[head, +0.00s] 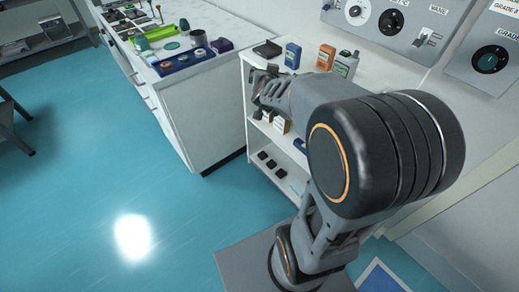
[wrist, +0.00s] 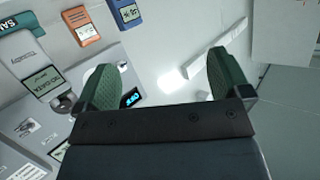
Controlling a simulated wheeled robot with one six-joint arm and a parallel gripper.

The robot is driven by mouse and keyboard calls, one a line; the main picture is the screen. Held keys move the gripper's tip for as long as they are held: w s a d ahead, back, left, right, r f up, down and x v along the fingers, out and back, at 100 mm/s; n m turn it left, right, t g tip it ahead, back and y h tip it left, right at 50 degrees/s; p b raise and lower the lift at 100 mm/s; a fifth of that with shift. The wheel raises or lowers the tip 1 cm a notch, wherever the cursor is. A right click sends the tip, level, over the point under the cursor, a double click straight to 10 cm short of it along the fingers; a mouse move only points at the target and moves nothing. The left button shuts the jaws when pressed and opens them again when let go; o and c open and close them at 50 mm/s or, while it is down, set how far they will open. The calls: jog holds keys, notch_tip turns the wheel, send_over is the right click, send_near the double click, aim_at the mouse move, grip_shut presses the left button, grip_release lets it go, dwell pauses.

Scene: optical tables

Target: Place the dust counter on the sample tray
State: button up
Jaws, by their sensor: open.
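Small handheld instruments stand on the shelf unit's top: a blue one (head: 292,55), an orange one (head: 325,57) and a pale grey one (head: 345,64). I cannot tell which is the dust counter. In the wrist view the blue one (wrist: 125,12), orange one (wrist: 80,25) and pale one (wrist: 32,65) are at the upper left. My gripper (head: 264,82) is by the shelf's left front. In the wrist view its green fingers (wrist: 161,65) are open with nothing held between them. A blue tray (head: 187,64) with items lies on the white bench; no label marks it as the sample tray.
A flat dark item (head: 267,49) lies on the shelf top's left. The white shelf unit (head: 240,106) has small items on lower shelves. Wall panels with dials (head: 391,22) rise behind. Open blue floor (head: 110,180) lies left of the white bench (head: 205,125).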

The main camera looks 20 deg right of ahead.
jog(key=s+a+f+n+g+y, duration=0.2)
jog(key=s+a+n+y, duration=0.15)
jog(key=a, duration=0.25)
jog(key=s+a+f+n+g+y, duration=0.2)
jog(key=s+a+y, duration=0.2)
jog(key=s+a, duration=0.15)
jog(key=s+a+f+n+g, duration=0.1)
jog(key=s+g, duration=0.2)
jog(key=s, duration=0.2)
jog(key=s+a+f+g, duration=0.1)
jog(key=s+f+g, duration=0.1)
jog(key=s, duration=0.4)
jog(key=shift+f+n+g+h, duration=0.25)
jog(key=shift+n+g+h, duration=0.1)
jog(key=shift+g+h, duration=0.1)
jog(key=shift+r, duration=0.1)
